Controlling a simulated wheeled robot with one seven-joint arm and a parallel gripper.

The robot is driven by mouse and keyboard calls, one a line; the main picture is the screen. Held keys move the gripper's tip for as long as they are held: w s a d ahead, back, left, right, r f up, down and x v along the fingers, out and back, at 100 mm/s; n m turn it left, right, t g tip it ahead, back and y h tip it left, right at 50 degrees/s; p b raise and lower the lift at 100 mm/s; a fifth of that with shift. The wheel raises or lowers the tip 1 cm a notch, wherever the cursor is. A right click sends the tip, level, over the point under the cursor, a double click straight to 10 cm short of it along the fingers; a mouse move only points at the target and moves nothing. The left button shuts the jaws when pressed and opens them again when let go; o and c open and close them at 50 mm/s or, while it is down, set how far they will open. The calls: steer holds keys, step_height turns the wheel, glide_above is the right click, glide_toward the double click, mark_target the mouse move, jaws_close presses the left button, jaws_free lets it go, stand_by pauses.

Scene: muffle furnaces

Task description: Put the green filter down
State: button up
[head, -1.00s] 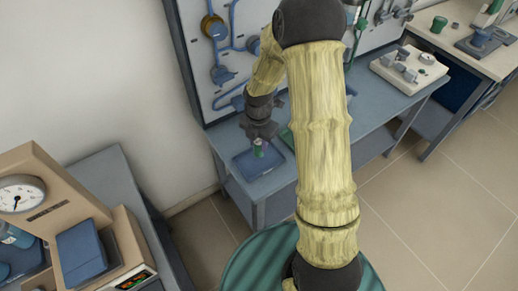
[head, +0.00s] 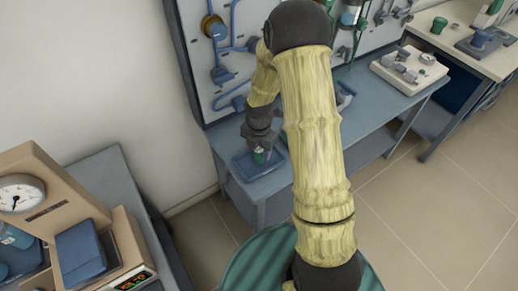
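The small green filter (head: 259,157) is at the tip of my gripper (head: 259,151), which points down and appears shut on it. It is at or just above a shallow blue tray (head: 243,172) at the left end of the grey-blue bench. I cannot tell whether its underside touches the tray. The fingers are small and dark here, and partly hide the filter's top.
A panel with blue pipes and valves (head: 222,75) stands behind the bench (head: 375,112). A white device with knobs (head: 408,68) sits at its right end. A beige device with a dial (head: 20,193) stands at lower left. My arm hides the bench's middle.

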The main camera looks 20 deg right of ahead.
mark_target(259, 150)
steer(key=shift+r, duration=0.15)
step_height(259, 150, up, 12)
steer(key=p, duration=0.1)
stand_by(0.6)
stand_by(0.4)
steer(key=s+r+m+t, duration=0.2)
steer(key=s+r+m, duration=0.3)
steer(key=s+m, duration=0.9)
steer(key=shift+s+r+m+t, duration=0.2)
steer(key=shift+m+t, duration=0.1)
steer(key=shift+m, duration=5.7)
steer(key=shift+c, duration=0.4)
